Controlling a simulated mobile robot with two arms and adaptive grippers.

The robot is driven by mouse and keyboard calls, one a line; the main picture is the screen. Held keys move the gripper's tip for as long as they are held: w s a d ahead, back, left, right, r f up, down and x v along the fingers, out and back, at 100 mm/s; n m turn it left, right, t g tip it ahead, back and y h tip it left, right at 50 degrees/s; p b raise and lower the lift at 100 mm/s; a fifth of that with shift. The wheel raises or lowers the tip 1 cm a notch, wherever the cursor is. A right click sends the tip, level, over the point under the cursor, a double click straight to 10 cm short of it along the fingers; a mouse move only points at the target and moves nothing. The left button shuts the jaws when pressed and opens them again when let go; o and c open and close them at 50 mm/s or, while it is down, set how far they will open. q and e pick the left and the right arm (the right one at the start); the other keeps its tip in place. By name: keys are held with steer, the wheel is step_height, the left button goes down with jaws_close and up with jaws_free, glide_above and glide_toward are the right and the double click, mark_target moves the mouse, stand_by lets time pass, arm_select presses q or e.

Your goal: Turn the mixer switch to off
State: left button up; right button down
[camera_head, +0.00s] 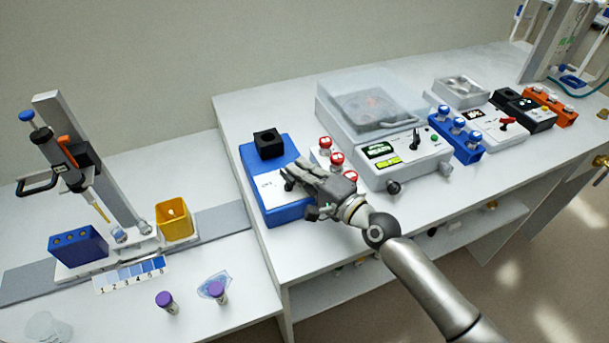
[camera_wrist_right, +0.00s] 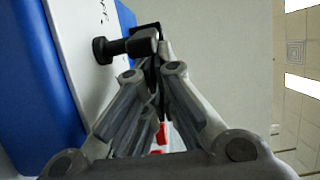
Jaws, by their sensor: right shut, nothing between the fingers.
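The mixer (camera_head: 262,158) is a blue box with a white sloped front panel and a black cup head (camera_head: 268,142) on top, left on the raised bench. Its black switch (camera_wrist_right: 118,47) sticks out from the white panel in the right wrist view. My right gripper (camera_head: 291,177) is shut and empty over the right part of that panel. In the wrist view its fingertips (camera_wrist_right: 152,62) are right beside the switch's outer end; I cannot tell whether they touch. My left gripper is in neither view.
Red-capped vials (camera_head: 336,159) stand close to the right of my gripper. Beyond them is a grey instrument with a clear lid (camera_head: 370,100) and knobs, then a blue vial rack (camera_head: 455,138). A pipette stand (camera_head: 92,160) is on the lower left bench.

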steer(key=shift+w+a, duration=0.15)
steer(key=shift+a, duration=0.1)
steer(key=shift+d, duration=0.1)
